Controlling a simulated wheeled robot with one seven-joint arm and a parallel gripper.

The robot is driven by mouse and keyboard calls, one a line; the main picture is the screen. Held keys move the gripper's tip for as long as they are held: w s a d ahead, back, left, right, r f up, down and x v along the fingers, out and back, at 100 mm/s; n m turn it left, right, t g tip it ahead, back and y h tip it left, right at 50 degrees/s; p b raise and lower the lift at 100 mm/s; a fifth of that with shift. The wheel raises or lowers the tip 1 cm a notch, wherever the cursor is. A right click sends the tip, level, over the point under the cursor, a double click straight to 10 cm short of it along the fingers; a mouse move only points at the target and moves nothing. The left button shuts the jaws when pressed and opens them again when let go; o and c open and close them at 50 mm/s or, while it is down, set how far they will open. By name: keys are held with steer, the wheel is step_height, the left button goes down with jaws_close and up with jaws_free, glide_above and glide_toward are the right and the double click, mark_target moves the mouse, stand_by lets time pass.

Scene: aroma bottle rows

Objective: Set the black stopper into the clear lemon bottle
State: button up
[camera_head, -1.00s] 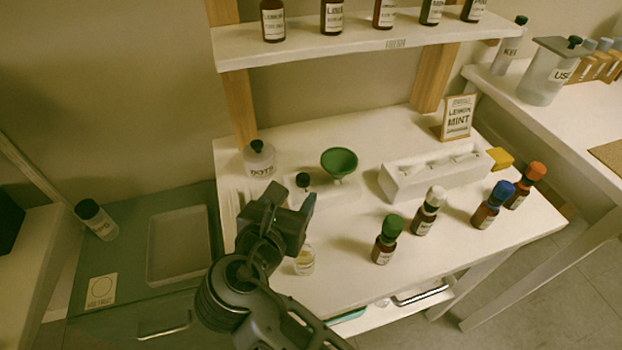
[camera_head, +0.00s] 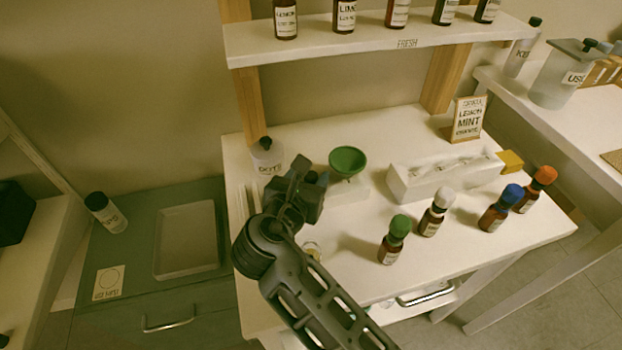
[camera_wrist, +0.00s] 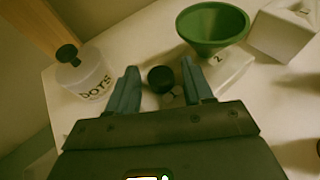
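The black stopper (camera_wrist: 160,79) is upright on a white stand marked 1 and 2 (camera_wrist: 228,72). It shows between the two fingers of my gripper (camera_wrist: 160,66) in the wrist view; a gap shows on each side of it, so the gripper is open. In the head view my gripper (camera_head: 312,178) is over the stand's left end, left of the green funnel (camera_head: 347,160), and hides the stopper. A small clear bottle (camera_head: 312,250) with pale yellow liquid, likely the lemon one, stands nearer the table's front. My arm covers part of it, and its label is unreadable.
A clear "DOTS" bottle (camera_head: 266,158) stands close behind and left of my gripper. A white slotted rack (camera_head: 440,178) and several brown bottles with coloured caps, one with a green cap (camera_head: 399,226), stand to the right. A shelf (camera_head: 375,42) with brown bottles is above.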

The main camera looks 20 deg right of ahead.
jaws_close()
stand_by(0.5)
